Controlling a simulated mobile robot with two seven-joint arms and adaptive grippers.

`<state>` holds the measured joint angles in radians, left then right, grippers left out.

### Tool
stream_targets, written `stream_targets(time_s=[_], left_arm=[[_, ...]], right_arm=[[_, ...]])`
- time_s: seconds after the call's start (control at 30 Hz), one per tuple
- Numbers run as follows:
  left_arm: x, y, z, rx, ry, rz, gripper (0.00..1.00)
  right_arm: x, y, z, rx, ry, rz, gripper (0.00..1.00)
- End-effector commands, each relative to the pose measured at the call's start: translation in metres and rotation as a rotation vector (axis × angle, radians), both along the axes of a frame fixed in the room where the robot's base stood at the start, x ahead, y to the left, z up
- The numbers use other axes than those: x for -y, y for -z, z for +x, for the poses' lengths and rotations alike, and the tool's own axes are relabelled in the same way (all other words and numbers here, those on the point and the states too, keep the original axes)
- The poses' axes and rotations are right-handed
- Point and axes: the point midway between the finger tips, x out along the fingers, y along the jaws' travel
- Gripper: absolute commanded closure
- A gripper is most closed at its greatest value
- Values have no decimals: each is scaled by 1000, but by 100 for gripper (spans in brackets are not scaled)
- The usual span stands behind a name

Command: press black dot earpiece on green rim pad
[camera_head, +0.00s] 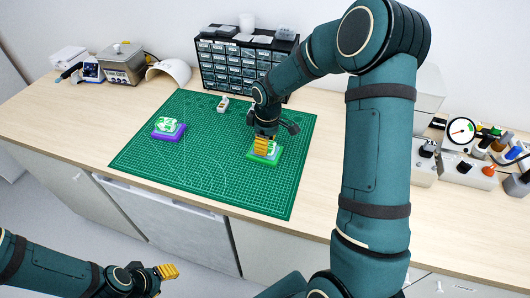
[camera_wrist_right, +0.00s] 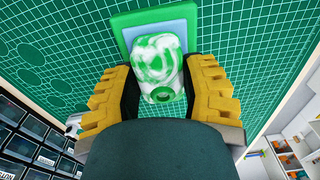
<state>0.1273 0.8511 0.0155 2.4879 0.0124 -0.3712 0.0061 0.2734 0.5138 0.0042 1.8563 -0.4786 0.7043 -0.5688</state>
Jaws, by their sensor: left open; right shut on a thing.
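The green rim pad (camera_head: 251,156) lies on the cutting mat, right of its middle. In the right wrist view its green rim (camera_wrist_right: 118,22) surrounds a light blue face. A green-and-white marbled earpiece (camera_wrist_right: 158,60) is between my right gripper's yellow fingers (camera_wrist_right: 162,88), over the pad. A green ring with a dark centre shows on its near end; I cannot make out a separate black dot. My right gripper (camera_head: 261,146) points down at the pad and is shut on this earpiece. Whether the earpiece touches the pad is unclear. My left gripper (camera_head: 168,271) is open and empty, off the bench front.
A purple rim pad (camera_head: 168,136) with another green-and-white piece (camera_head: 169,125) on it lies left on the green mat (camera_head: 205,165). A small white item (camera_head: 223,104) lies near the back. Drawers (camera_head: 235,65) stand behind. The mat's front is clear.

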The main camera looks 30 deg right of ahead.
Motion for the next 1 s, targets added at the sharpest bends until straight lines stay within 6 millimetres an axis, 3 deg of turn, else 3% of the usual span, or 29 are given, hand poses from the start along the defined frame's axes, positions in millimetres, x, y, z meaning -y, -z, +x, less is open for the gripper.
stream_targets(time_s=[0.37,0.4,0.47,0.83,1.0], left_arm=[[0,0,0,0,0,0,53],[0,0,0,0,0,0,53],[0,0,0,0,0,0,53],[0,0,0,0,0,0,53],[0,0,0,0,0,0,53]], right_arm=[[0,2,-1,-3,0,1,95],[-1,2,-1,-3,0,1,42],[0,2,-1,-3,0,1,22],[0,-2,0,-1,0,0,22],[1,-22,0,3,1,0,22]])
